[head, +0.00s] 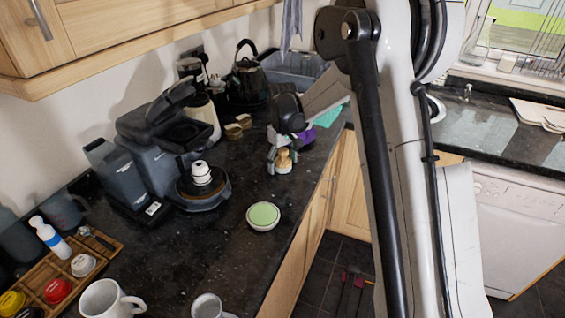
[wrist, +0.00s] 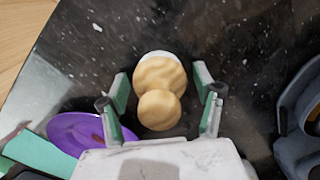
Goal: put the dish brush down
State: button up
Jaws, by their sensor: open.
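The dish brush (head: 284,158) has a pale wooden knob and a white underside. It appears to stand upright on the dark granite counter, near the counter's front edge. In the wrist view, its round wooden top (wrist: 158,108) shows between my two fingers, with a wider wooden part and a white rim behind. My gripper (wrist: 161,90) is open, with a finger on each side of the brush and visible gaps between. In the head view, my gripper (head: 281,151) is just behind and above the brush, partly hidden by my arm.
A green-topped round dish (head: 263,215) lies in front of the brush, and a coffee machine (head: 165,140) stands to the left. A purple item (wrist: 80,132) and a teal item (wrist: 40,152) lie close to my gripper. A kettle (head: 247,82) stands behind.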

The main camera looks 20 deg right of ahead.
notch_tip(320, 180, up, 12)
jog(key=shift+f, duration=0.15)
jog(key=shift+s+r, duration=0.2)
jog(key=shift+r, duration=0.25)
jog(key=s+r+m+t, duration=0.1)
jog(key=s+r+t, duration=0.1)
jog(key=s+r, duration=0.5)
jog(key=s+r+m+t, duration=0.1)
jog(key=s+r, duration=0.2)
jog(key=s, duration=0.7)
jog(key=s+f+m+t, duration=0.1)
jog(key=s+f+t, duration=0.1)
jog(key=s, duration=0.7)
jog(key=s+f+m+t, duration=0.1)
jog(key=s+f+t, duration=0.1)
jog(key=s, duration=0.7)
jog(key=shift+m, duration=0.3)
jog(key=shift+s, duration=0.1)
